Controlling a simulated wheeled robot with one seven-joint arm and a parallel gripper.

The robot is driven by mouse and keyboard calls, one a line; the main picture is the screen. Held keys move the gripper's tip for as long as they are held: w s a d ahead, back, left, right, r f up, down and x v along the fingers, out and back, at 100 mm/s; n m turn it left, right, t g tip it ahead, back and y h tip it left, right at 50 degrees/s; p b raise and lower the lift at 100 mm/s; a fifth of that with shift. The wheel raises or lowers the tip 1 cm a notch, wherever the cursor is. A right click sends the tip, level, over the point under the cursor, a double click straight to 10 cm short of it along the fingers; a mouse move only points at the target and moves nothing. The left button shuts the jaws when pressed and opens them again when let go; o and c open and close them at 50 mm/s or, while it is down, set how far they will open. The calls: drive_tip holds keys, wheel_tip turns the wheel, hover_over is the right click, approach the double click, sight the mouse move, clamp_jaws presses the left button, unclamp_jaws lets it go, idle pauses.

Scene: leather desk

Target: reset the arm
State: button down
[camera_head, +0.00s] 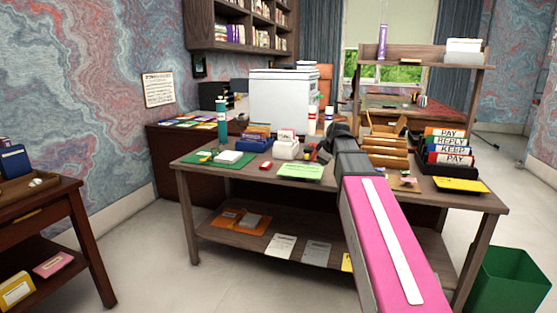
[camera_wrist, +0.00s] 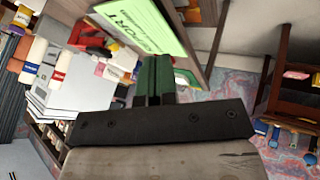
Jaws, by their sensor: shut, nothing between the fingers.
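My arm, pink with a white stripe, reaches from the lower right of the head view toward the desk (camera_head: 225,165). Its dark end, with my gripper (camera_head: 325,152), is above the desk's middle, where its fingers are hard to make out among the small items. In the wrist view my gripper (camera_wrist: 157,80) shows two dark fingers together, shut with nothing between them. Beyond them is a green printed sheet (camera_wrist: 142,25), which also lies at the desk's front edge in the head view (camera_head: 300,172).
Around my gripper on the desk are a white box (camera_head: 285,100), a teal bottle (camera_head: 222,120), wooden trays (camera_head: 385,150) and labelled binders (camera_head: 450,148). A lower shelf (camera_head: 310,245) holds papers. A green bin (camera_head: 510,280) stands right; a side table (camera_head: 60,215) stands left.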

drive_tip(key=s+f+m+g, duration=0.2)
drive_tip(key=s+f+m, duration=0.2)
drive_tip(key=s+f, duration=0.4)
drive_tip(key=s+f+m+g+h, duration=0.1)
drive_tip(key=s+f+m, duration=0.3)
drive_tip(key=s+f, duration=0.5)
drive_tip(key=s+f+m+g+h, duration=0.1)
drive_tip(key=s+f+m+g, duration=0.2)
drive_tip(key=s+f, duration=0.6)
wheel_tip(320, 180, down, 9)
drive_tip(key=shift+s+d+r+m+g, duration=0.15)
drive_tip(key=shift+d+m+g, duration=0.15)
drive_tip(key=shift+m+g, duration=0.15)
